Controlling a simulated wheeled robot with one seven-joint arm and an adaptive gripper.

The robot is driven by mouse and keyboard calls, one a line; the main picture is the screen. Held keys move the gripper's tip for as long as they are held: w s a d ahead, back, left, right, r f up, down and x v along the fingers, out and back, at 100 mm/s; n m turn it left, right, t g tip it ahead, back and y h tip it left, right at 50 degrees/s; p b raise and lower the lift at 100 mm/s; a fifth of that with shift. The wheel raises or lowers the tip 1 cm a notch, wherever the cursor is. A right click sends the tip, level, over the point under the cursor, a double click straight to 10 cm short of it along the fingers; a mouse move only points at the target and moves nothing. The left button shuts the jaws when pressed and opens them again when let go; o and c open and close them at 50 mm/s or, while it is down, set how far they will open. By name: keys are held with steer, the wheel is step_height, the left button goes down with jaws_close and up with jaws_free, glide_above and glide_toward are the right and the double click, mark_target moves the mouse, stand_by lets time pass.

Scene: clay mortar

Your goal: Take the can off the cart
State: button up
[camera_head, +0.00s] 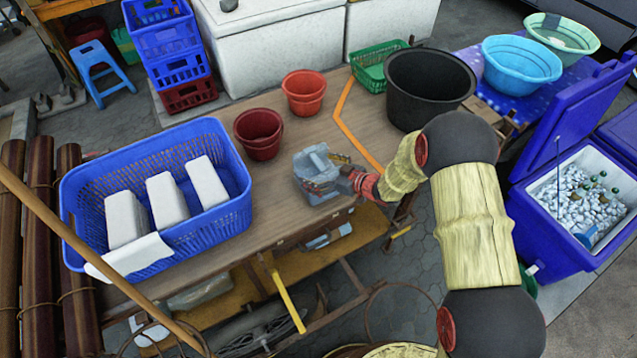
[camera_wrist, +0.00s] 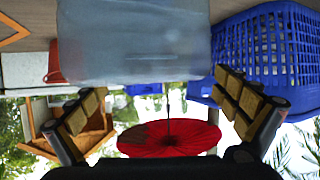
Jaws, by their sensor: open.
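The can (camera_head: 316,168) is a pale blue-grey, translucent plastic container with a handle on top. It stands on the wooden top of the cart (camera_head: 275,215), near the front right edge. My gripper (camera_head: 350,170) reaches in from the right at the can's side. In the wrist view, the can (camera_wrist: 135,45) fills the upper middle, just past my gripper's tips (camera_wrist: 160,90). The fingers are apart, one toward each side of the can, with nothing held between them. Whether a fingertip touches the can, I cannot tell.
A blue basket (camera_head: 228,218) with white blocks takes up the cart's left side. A dark red pot (camera_head: 259,140) and an orange-red pot (camera_head: 304,98) stand behind the can. A black tub (camera_head: 430,85) and green basket (camera_head: 372,70) are at the back right. A blue cooler (camera_head: 545,225) stands right.

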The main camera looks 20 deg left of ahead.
steer(key=shift+c, duration=0.5)
steer(key=shift+s, duration=0.1)
steer(key=c, duration=2.2)
steer(key=shift+r, duration=0.1)
steer(key=shift+c, duration=0.5)
